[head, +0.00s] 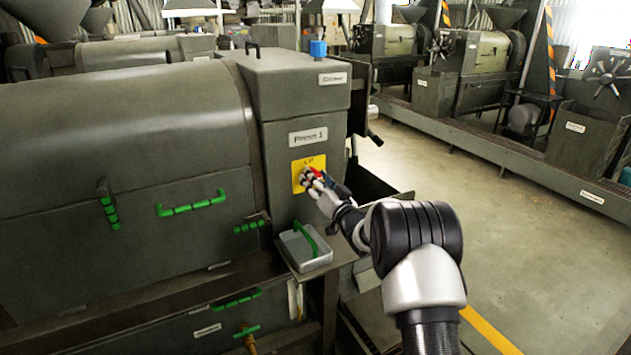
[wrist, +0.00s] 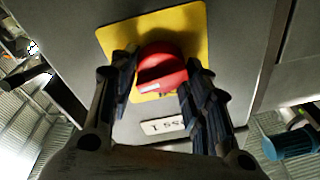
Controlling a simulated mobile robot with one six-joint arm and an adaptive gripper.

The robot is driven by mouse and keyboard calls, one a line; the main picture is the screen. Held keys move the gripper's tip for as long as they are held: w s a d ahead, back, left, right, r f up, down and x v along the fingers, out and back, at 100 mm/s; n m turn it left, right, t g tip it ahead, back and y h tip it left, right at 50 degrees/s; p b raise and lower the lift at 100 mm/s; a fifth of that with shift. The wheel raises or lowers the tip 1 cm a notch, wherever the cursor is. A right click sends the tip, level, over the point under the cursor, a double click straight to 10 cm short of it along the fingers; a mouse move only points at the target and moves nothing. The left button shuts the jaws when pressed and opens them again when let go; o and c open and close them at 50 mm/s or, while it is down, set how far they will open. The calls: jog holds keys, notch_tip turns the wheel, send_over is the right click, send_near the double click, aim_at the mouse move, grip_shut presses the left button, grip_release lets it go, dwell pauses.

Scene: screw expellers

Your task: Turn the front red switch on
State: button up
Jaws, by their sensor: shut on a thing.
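The red switch (wrist: 161,68) is a round rotary knob with a raised grip bar, on a yellow plate (wrist: 190,22) on the grey machine face. In the wrist view my gripper (wrist: 160,78) has one dark ribbed finger on each side of the knob, shut on it. In the head view my gripper (head: 317,183) is at the yellow plate (head: 302,163), and only a bit of the red switch (head: 313,171) shows past it. The plate's lettering is partly legible, and I cannot read the knob's setting.
A label reading Press 1 (head: 308,137) is above the plate. A grey tray with a green handle (head: 303,248) sits on a ledge below. A blue cap (head: 318,48) is on top of the machine. The floor at right (head: 460,200) is open.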

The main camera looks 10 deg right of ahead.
jog(key=shift+m, duration=0.7)
jog(key=o, duration=1)
jog(key=shift+o, duration=0.2)
jog(key=shift+s, duration=0.1)
jog(key=v, duration=1.2)
jog(key=shift+a, duration=0.1)
